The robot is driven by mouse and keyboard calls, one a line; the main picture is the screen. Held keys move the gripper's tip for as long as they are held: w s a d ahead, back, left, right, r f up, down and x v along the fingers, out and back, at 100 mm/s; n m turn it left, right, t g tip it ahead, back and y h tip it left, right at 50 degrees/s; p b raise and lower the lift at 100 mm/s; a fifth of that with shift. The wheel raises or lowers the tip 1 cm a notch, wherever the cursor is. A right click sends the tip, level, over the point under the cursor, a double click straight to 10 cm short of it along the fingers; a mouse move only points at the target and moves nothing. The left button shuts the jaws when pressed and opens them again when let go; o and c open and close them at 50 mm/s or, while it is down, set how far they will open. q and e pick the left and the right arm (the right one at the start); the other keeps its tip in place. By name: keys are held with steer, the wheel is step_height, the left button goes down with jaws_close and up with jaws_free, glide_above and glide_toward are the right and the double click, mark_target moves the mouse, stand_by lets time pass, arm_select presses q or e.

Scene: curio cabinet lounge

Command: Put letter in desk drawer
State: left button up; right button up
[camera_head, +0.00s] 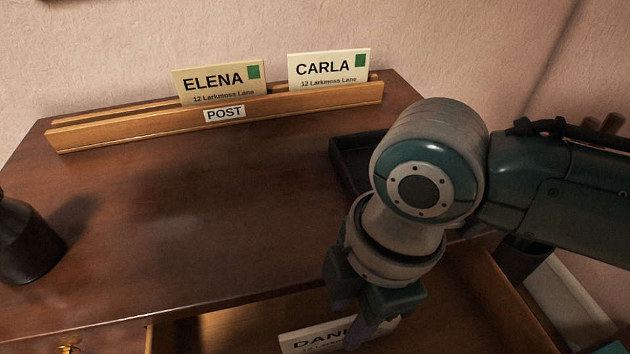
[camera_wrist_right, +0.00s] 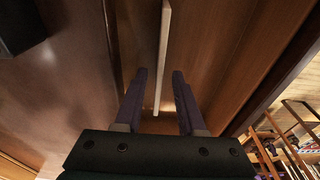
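The letter marked "DANI…" (camera_head: 305,340) is upright in or just over the open desk drawer (camera_head: 455,300); its lower part is cut off by the frame. My right gripper (camera_head: 357,328) points down at the letter and hides the end of the name. In the right wrist view the letter (camera_wrist_right: 162,50) shows as a thin pale edge. The open fingers of my right gripper (camera_wrist_right: 158,78) stand on either side of it, with a gap showing on both sides. I cannot tell whether the letter touches the drawer floor. My left gripper is not in view.
A wooden rack marked "POST" (camera_head: 145,130) at the desk's back holds the letters "ELENA" (camera_head: 215,82) and "CARLA" (camera_head: 325,68). A black tray (camera_head: 350,158) lies partly behind my right arm. A dark rounded object (camera_head: 25,240) stands at left. The desk's middle (camera_head: 200,220) is clear.

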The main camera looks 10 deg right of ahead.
step_height(320, 180, up, 10)
steer(key=d+p, duration=0.2)
steer(key=p, duration=0.1)
steer(key=s+a+r+m+t+y, duration=0.1)
steer(key=s+a+m+t+y, duration=0.1)
steer(key=s+a+m, duration=0.25)
steer(key=s+d+m+t+h, duration=0.1)
steer(key=s+d+m+h, duration=0.2)
steer(key=d+m, duration=0.9)
steer(key=shift+s+d+r+t+h, duration=0.3)
steer(key=shift+s+d+r, duration=0.15)
steer(key=shift+s, duration=0.65)
